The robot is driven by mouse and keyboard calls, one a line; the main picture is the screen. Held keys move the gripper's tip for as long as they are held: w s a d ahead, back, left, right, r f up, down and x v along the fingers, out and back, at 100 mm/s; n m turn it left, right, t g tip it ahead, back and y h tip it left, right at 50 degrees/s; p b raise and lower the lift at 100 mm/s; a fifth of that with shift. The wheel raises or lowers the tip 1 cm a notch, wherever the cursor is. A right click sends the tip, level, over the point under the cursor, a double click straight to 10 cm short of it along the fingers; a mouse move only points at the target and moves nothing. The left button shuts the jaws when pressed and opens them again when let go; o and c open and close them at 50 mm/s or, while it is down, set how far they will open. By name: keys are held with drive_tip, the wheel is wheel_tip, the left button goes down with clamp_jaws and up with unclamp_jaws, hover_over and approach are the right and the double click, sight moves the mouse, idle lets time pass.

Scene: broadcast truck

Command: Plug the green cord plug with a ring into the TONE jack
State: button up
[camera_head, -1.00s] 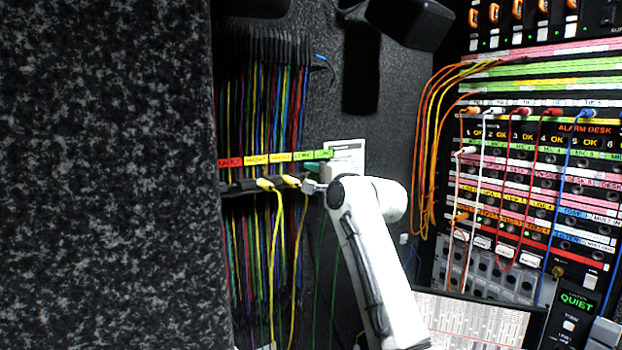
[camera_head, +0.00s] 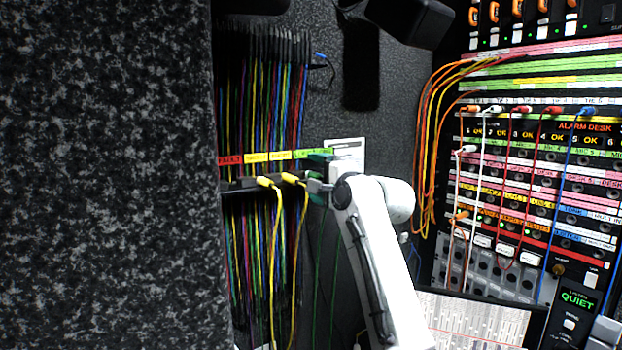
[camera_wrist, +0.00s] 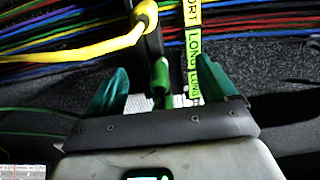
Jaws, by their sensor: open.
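A green cord plug (camera_wrist: 160,76) hangs at the dark rail, between my gripper's two teal fingers in the wrist view. A ring on it cannot be made out. My gripper (camera_wrist: 163,82) is open around this plug, and I cannot tell whether a finger touches it. In the head view my gripper (camera_head: 318,180) is at the right end of the cord rack, where my own wrist partly hides the green plugs. The jack panel (camera_head: 535,190) is at the right, and no label reading TONE is legible.
Yellow plugs (camera_head: 265,182) sit on the rack just left of my gripper; a yellow one (camera_wrist: 146,14) is close in the wrist view. The labelled rail (camera_head: 257,158) runs above. Orange cords (camera_head: 428,150) loop beside the jack panel. A dark speckled wall (camera_head: 110,180) fills the left.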

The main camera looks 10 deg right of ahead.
drive_tip(key=b+v, duration=0.2)
drive_tip(key=v, duration=0.7)
drive_tip(key=shift+b, duration=0.4)
drive_tip(key=s+d+f+n+g+h, duration=0.1)
drive_tip(key=s+f+n+g, duration=0.15)
drive_tip(key=s+f, duration=0.75)
drive_tip(key=s+d+f+n+g+h+b, duration=0.1)
drive_tip(key=s+f+n+g, duration=0.15)
drive_tip(key=f, duration=1.45)
drive_tip(key=s+f+n+g+h, duration=0.25)
drive_tip(key=s+f, duration=0.35)
drive_tip(key=f, duration=0.8)
drive_tip(key=s+d+f+n+g, duration=0.1)
drive_tip(key=s+f, duration=0.4)
drive_tip(key=s, duration=0.6)
drive_tip(key=s+d+f+n+g+h, duration=0.1)
drive_tip(key=s+f+n+g, duration=0.2)
drive_tip(key=s, duration=0.8)
drive_tip(key=s+d+f+n+g, duration=0.1)
drive_tip(key=s+f+n+g, duration=0.1)
drive_tip(key=s+f+g, duration=0.2)
drive_tip(key=s+f, duration=0.3)
drive_tip(key=s, duration=0.4)
drive_tip(key=shift+s+f+g+b, duration=0.25)
drive_tip(key=shift+f+g+b, duration=0.1)
drive_tip(key=shift+f, duration=0.05)
drive_tip(key=shift+c, duration=0.3)
